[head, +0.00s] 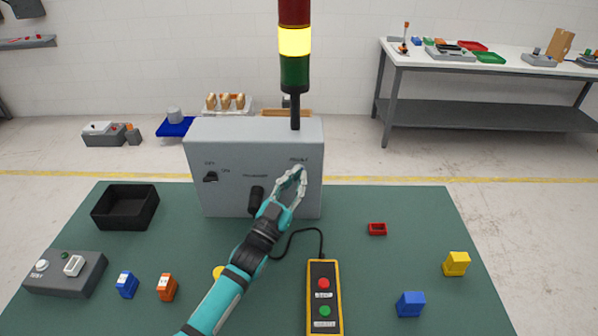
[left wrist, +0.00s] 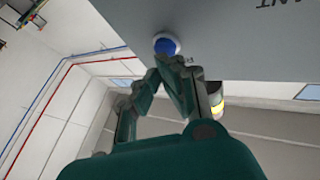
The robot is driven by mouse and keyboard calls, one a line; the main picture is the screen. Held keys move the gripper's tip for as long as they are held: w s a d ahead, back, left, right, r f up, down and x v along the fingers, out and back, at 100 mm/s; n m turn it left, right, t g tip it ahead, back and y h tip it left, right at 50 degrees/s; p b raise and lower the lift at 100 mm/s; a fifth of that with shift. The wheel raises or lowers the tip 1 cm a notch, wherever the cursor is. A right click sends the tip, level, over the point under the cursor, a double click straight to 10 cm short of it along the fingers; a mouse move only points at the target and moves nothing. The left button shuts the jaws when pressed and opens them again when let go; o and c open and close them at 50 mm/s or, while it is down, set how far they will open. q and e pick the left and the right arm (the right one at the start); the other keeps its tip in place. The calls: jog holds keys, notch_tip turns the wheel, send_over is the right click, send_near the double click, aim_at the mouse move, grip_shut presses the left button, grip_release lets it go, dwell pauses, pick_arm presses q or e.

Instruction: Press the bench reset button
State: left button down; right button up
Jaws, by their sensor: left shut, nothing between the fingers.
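A grey control box (head: 225,145) stands upright at the back of the green bench, with a black knob (head: 211,177), a black handle (head: 256,198) and small labels on its front. My left gripper (head: 301,171) reaches to the right part of that front, below a label. In the left wrist view, a round blue button (left wrist: 165,44) with a pale ring sits on the grey panel, just beyond the left fingertips (left wrist: 171,63). The fingers are shut and empty; I cannot tell whether they touch the button. In the head view the gripper hides this button. My right gripper is out of view.
A small grey box (head: 66,283) with a white round button (head: 41,265) sits front left. A yellow pendant (head: 311,298) with red and green buttons lies in front. A black bin (head: 125,207) and several blocks stand around. The signal tower (head: 294,41) glows yellow.

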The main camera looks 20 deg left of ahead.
pick_arm(q)
jog(key=s+d+p, duration=0.1)
jog(key=s+p, duration=0.1)
jog(key=s, duration=0.3)
jog(key=shift+s+d+p, duration=0.3)
jog(key=shift+s+p, duration=0.05)
jog(key=shift+s, duration=0.05)
dwell(0.8)
